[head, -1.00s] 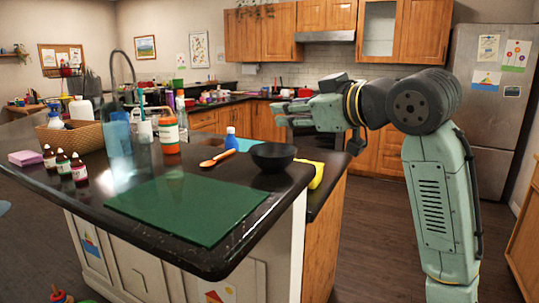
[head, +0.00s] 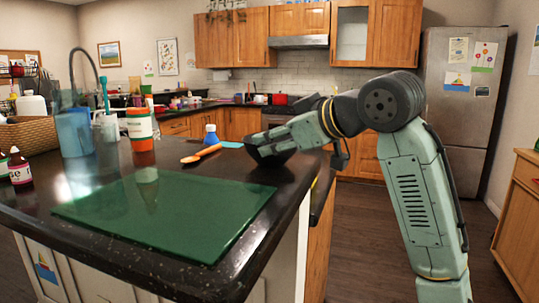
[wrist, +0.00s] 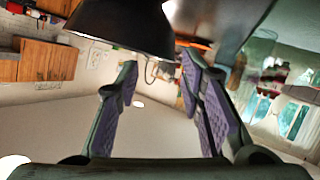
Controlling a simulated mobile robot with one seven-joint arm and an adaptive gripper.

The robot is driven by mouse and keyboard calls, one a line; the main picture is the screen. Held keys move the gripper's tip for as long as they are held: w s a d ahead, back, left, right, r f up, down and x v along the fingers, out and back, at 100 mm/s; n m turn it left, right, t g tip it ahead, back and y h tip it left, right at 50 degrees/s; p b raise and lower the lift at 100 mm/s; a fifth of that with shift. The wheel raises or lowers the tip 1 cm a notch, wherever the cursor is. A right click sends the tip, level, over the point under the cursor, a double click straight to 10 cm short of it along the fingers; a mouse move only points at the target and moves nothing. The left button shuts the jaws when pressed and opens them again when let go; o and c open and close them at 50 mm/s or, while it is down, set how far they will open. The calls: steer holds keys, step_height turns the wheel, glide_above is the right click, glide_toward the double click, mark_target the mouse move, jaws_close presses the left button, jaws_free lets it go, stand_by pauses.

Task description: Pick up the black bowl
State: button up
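The black bowl (head: 270,157) sits on the dark counter near its right edge, behind the green board. In the head view my gripper (head: 256,143) is right at the bowl and hides part of it. In the wrist view the bowl (wrist: 125,28) fills the top left, just past the fingertips. The two purple-padded fingers of my gripper (wrist: 158,70) are spread apart, with no object clearly between them. I cannot tell whether a finger touches the bowl.
A green board (head: 165,210) lies flat on the counter. An orange spoon (head: 201,154) and a blue bottle (head: 211,135) are left of the bowl. An orange-and-white jar (head: 140,130) and a clear blue pitcher (head: 74,133) stand farther left.

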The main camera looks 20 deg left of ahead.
mark_target(248, 149)
steer(key=shift+s+f+p+x, duration=0.15)
steer(key=shift+p+x, duration=0.2)
steer(key=shift+x, duration=1.4)
steer(key=shift+s+f+p+x, duration=0.15)
steer(key=shift+p+x, duration=0.2)
steer(key=shift+x, duration=1.35)
steer(key=shift+c, duration=0.6)
jaws_close()
steer(key=shift+r, duration=0.1)
